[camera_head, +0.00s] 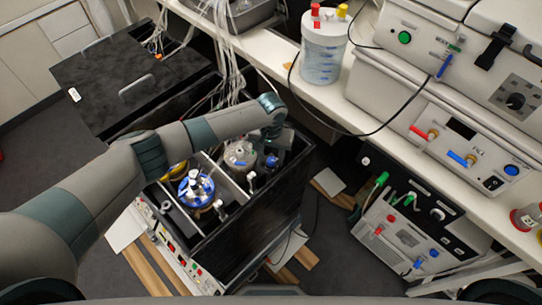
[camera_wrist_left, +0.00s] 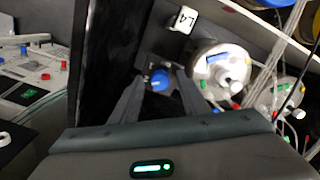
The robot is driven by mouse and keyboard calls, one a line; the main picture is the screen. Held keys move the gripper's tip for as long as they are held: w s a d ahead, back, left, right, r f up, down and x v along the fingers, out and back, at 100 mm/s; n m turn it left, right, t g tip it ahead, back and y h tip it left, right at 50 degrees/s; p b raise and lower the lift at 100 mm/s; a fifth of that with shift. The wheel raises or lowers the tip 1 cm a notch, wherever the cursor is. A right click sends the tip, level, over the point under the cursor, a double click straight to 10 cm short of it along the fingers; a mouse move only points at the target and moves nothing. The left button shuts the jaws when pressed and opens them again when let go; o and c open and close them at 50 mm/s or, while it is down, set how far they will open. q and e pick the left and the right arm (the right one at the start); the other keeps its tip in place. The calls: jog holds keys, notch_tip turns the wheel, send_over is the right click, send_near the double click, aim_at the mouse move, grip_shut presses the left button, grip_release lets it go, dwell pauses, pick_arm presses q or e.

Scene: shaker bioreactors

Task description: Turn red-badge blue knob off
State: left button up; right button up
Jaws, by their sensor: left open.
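A blue knob (camera_wrist_left: 160,78) shows in the left wrist view inside the black box, between the two fingers of my left gripper (camera_wrist_left: 165,74). The fingers are open, one on each side of it; I cannot tell whether they touch it. In the head view a blue knob (camera_head: 271,162) shows just below my left gripper (camera_head: 273,143), whose fingers are hard to make out there. No red badge can be made out on this knob. My right gripper is not in view.
The black box (camera_head: 252,232) also holds a clear vessel (camera_head: 240,154) and a blue-ringed vessel (camera_head: 196,188). A black lid panel (camera_head: 118,82) lies at left. The bench at right carries a control unit with another blue knob (camera_head: 512,170) and a liquid jar (camera_head: 322,50).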

pick_arm(q)
jog(key=shift+f, duration=0.2)
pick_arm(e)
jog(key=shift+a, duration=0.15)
pick_arm(q)
grip_shut()
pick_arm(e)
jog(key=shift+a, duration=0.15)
